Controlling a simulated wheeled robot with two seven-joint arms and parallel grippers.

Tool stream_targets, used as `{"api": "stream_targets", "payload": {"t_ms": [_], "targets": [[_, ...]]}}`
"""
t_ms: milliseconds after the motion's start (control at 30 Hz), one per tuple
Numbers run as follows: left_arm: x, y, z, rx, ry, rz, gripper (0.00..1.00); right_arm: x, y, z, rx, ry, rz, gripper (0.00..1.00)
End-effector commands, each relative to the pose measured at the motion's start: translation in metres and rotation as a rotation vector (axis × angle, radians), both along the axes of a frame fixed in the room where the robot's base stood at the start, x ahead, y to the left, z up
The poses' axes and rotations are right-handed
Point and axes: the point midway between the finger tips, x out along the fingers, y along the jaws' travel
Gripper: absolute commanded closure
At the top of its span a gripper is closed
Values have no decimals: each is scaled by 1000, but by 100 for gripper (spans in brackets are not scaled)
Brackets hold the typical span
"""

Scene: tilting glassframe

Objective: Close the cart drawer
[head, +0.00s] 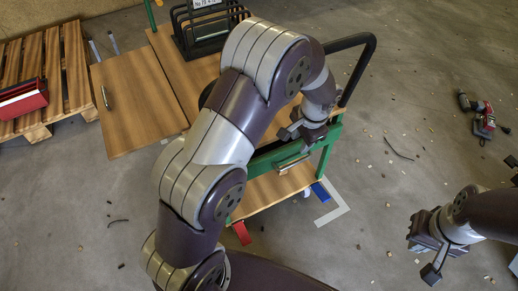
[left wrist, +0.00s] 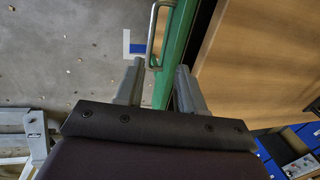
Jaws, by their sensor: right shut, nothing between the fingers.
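The cart has a wooden top (head: 172,68) and a green frame (head: 327,150). A green drawer front with a metal handle (head: 292,162) faces me on its near side. My left gripper (head: 297,136) is over this front. In the left wrist view its fingers (left wrist: 158,72) are apart, with the handle (left wrist: 152,35) at the gap between the tips and the green edge (left wrist: 178,60) beyond. I cannot tell whether they touch. My arm hides much of the drawer, so how far it stands out is unclear. My right gripper (head: 428,252) is shut and empty, away from the cart at the right.
A wooden panel (head: 140,105) with a small handle extends left of the cart top. A black push bar (head: 362,62) rises at the right end. A pallet (head: 45,70) with a red box (head: 22,100) stands far left. A red tool (head: 484,120) lies on open floor at right.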

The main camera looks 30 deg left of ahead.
Motion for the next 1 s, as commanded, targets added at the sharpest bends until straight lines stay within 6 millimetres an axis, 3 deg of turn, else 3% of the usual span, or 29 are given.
{"api": "stream_targets", "payload": {"t_ms": [33, 100, 167, 267, 700, 1000], "targets": [[-1, -2, 18, 0, -4, -1, 62, 0, 0, 8, 0, 0, 0, 100], [-2, -6, 31, -13, -14, 25, 62, 0, 0, 10, 0, 0, 0, 100], [-19, -7, 15, -36, 10, 78, 62, 0, 0, 6, 0, 0, 0, 100], [-46, -4, 22, -73, 23, 160, 62, 0, 0, 15, 0, 1, 0, 100], [-142, 23, 92, -172, 19, 463, 62, 0, 0, 64, 0, 0, 0, 100], [-179, 37, 128, -202, -5, 563, 62, 0, 0, 88, 0, 0, 0, 100]]}}
